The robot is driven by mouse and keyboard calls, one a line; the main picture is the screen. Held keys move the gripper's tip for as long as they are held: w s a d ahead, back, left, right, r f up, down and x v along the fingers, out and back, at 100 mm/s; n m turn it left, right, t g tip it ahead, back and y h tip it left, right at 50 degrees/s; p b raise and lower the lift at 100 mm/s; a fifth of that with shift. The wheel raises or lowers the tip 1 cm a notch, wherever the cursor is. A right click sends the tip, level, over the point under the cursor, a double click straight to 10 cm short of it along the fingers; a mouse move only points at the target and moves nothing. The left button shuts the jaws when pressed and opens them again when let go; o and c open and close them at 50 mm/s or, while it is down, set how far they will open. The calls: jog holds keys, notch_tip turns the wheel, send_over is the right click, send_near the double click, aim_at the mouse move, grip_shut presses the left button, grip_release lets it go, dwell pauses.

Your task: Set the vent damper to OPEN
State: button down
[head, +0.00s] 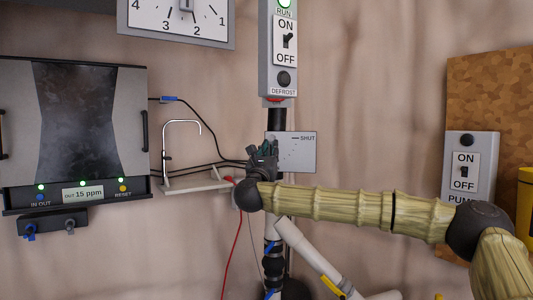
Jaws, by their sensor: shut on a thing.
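The vent damper's grey plate (304,160) is on the vertical pipe at the middle of the head view. Its SHUT label and a short mark show at the upper right of the plate. My gripper (263,147) is at the plate's left edge, fingers pointing up. It is shut on the damper handle, which the fingers hide. The OPEN label does not show, so I cannot tell the handle's exact angle.
A switch box (279,60) with a green RUN light is above the plate. A grey furnace unit (20,110) is at left, with a bent metal tap (164,145) beside it. A pump switch (470,145) is at right. White and black pipes and cables run below my gripper.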

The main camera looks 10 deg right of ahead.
jog(key=shift+r, duration=0.15)
jog(key=c, duration=1.4)
grip_release()
jog(key=shift+c, duration=0.2)
jog(key=v, duration=1.2)
